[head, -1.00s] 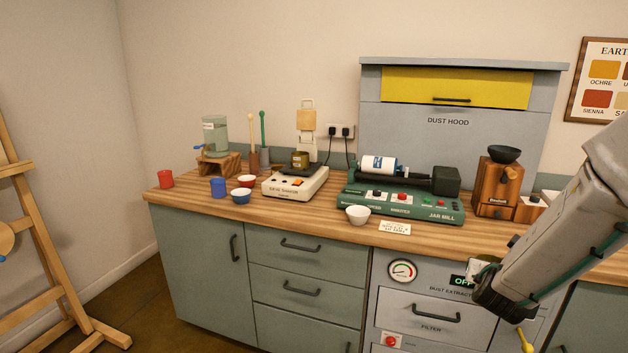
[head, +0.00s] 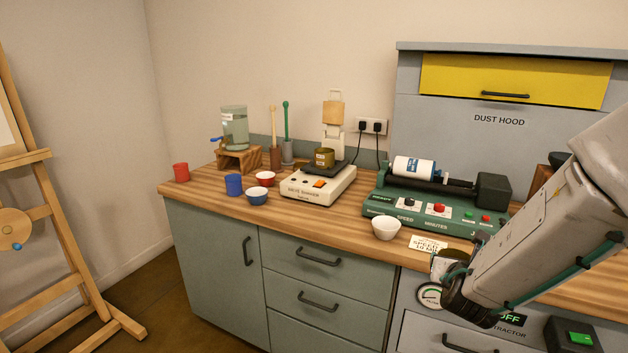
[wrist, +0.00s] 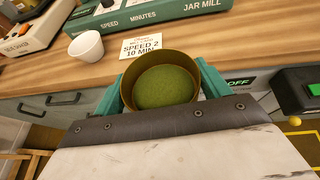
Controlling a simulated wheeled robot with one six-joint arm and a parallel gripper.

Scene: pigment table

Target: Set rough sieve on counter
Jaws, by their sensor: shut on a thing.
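My gripper (wrist: 162,95) is shut on a round brass-coloured sieve (wrist: 126,92), with a green finger on either side of it. In the wrist view the sieve is upright and shows a green surface inside, powder or mesh, I cannot tell which. It is in front of the wooden counter (wrist: 210,50), apart from it. In the head view my gripper (head: 450,270) is at the lower right, in front of the counter's front edge, and mostly hides the sieve. The counter (head: 335,221) has bare wood left of the white bowl (head: 386,228).
A card (head: 428,244) lies right of the white bowl. The jar mill (head: 380,206) and the sieve shaker (head: 318,185), with a brass pot (head: 324,157) on it, stand behind.

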